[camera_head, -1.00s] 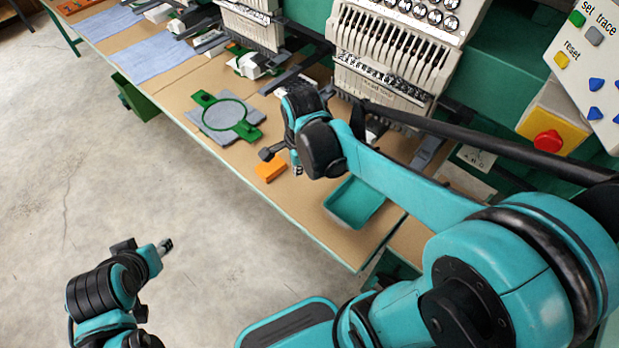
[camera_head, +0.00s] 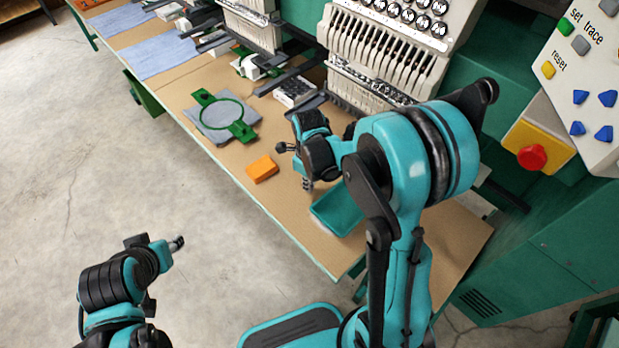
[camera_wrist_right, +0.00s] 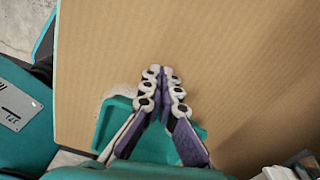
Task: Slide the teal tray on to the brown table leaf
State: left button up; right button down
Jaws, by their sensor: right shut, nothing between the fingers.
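The teal tray (camera_head: 337,212) lies on the brown work table near its front edge, partly hidden by my right arm. It also shows in the right wrist view (camera_wrist_right: 110,122), behind and below my fingers. My right gripper (camera_head: 307,184) is beside the tray's upper left end in the head view. In the right wrist view its fingertips (camera_wrist_right: 164,73) meet, empty, over bare brown surface just past the tray. Contact with the tray is unclear. The brown table leaf (camera_head: 455,235) is at the right, partly hidden by my arm. My left gripper (camera_head: 177,243) is over the floor, apart from the table.
An orange block (camera_head: 262,168) and a green hoop on grey cloth (camera_head: 222,115) lie left of the tray. Embroidery machine heads (camera_head: 385,55) stand behind. A control panel (camera_head: 590,80) and a red button (camera_head: 532,157) are at the right. The front floor is open.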

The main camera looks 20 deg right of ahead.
aim_at(342, 210)
jog(key=shift+s+d+r+b, duration=0.1)
jog(key=shift+s+d+b, duration=0.05)
jog(key=shift+s+d, duration=0.55)
jog(key=shift+s+d+b, duration=0.15)
jog(key=shift+s+d, duration=0.3)
jog(key=shift+s, duration=0.45)
jog(key=s+d, duration=0.1)
jog(key=s, duration=0.1)
jog(key=s+d, duration=0.3)
jog(key=s, duration=0.1)
jog(key=shift+s+d, duration=0.1)
jog(key=shift+d, duration=0.05)
